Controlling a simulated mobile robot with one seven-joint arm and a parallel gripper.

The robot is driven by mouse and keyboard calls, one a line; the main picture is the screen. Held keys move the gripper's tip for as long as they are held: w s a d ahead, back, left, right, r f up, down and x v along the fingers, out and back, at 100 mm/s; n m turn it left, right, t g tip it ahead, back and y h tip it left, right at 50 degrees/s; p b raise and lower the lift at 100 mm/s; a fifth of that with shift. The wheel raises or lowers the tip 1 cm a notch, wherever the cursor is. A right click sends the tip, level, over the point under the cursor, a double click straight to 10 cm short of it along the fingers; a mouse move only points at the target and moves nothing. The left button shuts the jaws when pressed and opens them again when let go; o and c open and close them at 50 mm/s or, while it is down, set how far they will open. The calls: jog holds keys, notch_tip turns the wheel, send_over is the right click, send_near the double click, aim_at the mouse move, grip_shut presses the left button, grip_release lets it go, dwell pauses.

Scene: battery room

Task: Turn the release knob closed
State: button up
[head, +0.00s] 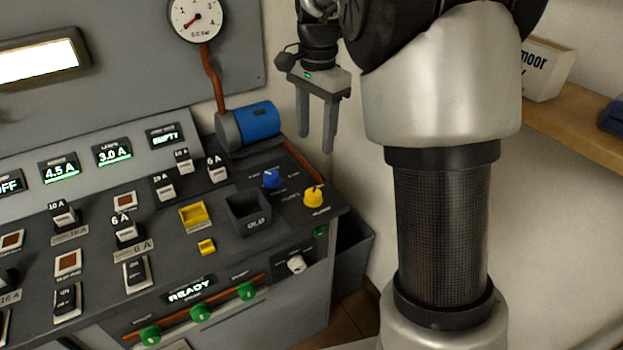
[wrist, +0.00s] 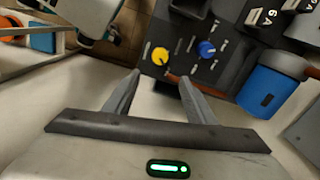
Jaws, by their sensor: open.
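My gripper (head: 316,142) is open and empty, fingers pointing down, above and beyond the console's right back corner. In the wrist view my gripper (wrist: 160,77) shows both fingers apart with nothing between them. A yellow knob (head: 314,197) and a blue knob (head: 271,179) stand on the console's right end. The wrist view shows the yellow knob (wrist: 160,55) just beyond the fingertips and the blue knob (wrist: 206,48) right of it. A whitish knob (head: 296,264) sits on the console's front face. The labels are too small to read, so I cannot tell which is the release knob.
A blue cylinder (head: 257,122) lies at the console's back, left of my gripper. A gauge (head: 196,17) reads 0.0 bar above it. A dark open bin marked OLD (head: 248,213) and fuse holders fill the console top. A wooden shelf (head: 572,125) is at right.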

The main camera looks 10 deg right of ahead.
aim_at(313, 193)
jog(key=f+b, duration=0.1)
jog(key=f, duration=0.7)
jog(key=f+b, duration=0.2)
jog(key=f, duration=0.6)
jog(key=shift+w+a+f, duration=0.15)
jog(key=shift+w, duration=0.05)
jog(key=c, duration=1)
jog(key=shift+c, duration=0.2)
